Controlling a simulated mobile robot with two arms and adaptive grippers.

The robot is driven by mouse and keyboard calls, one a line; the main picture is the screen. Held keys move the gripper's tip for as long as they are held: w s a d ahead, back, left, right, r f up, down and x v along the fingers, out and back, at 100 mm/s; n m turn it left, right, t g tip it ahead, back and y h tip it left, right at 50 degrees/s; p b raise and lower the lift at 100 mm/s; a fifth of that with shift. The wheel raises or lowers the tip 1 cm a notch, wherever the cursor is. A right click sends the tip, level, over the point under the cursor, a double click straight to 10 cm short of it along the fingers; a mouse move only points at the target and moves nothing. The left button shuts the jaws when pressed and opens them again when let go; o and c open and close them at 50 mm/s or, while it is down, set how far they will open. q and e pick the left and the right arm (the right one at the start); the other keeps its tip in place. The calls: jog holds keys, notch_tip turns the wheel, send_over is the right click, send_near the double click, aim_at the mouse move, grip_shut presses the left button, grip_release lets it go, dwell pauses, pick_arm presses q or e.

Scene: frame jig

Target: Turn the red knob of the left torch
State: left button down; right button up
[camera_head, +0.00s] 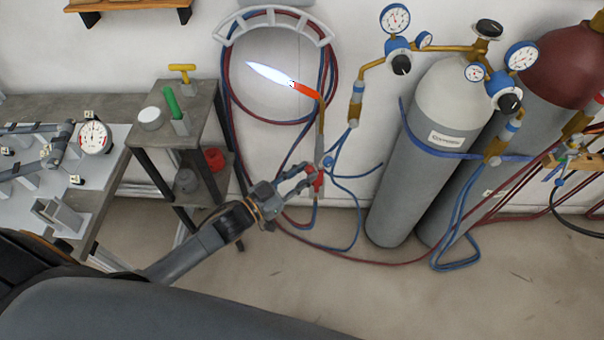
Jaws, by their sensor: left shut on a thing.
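The left torch (320,125) hangs upright in front of the wall, its neck bent up and to the left. Its tip (305,91) glows orange-red, and a white-blue flame (268,73) points to the upper left. A small blue knob (328,161) sits low on the torch. The red knob (319,181) is just below it, partly hidden by fingers. My left gripper (311,180) reaches in from the lower left and is shut on the red knob. My right gripper is not in view.
Blue and red hoses (228,90) coil on a wall rack (272,14) behind the torch. A grey cylinder (420,150) with gauges stands to the right, a dark red one (560,70) beyond. A small stand (195,100) and a jig table (118,135) are at left.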

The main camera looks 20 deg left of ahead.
pick_arm(q)
jog(key=m, duration=0.6)
jog(key=shift+r+m, duration=0.1)
jog(key=shift+m, duration=0.2)
jog(key=m, duration=0.5)
jog(key=shift+y, duration=0.3)
jog(key=shift+m, duration=0.3)
jog(key=c, duration=1.1)
grip_release()
jog(key=v, duration=1.2)
jog(key=shift+a+r, duration=0.1)
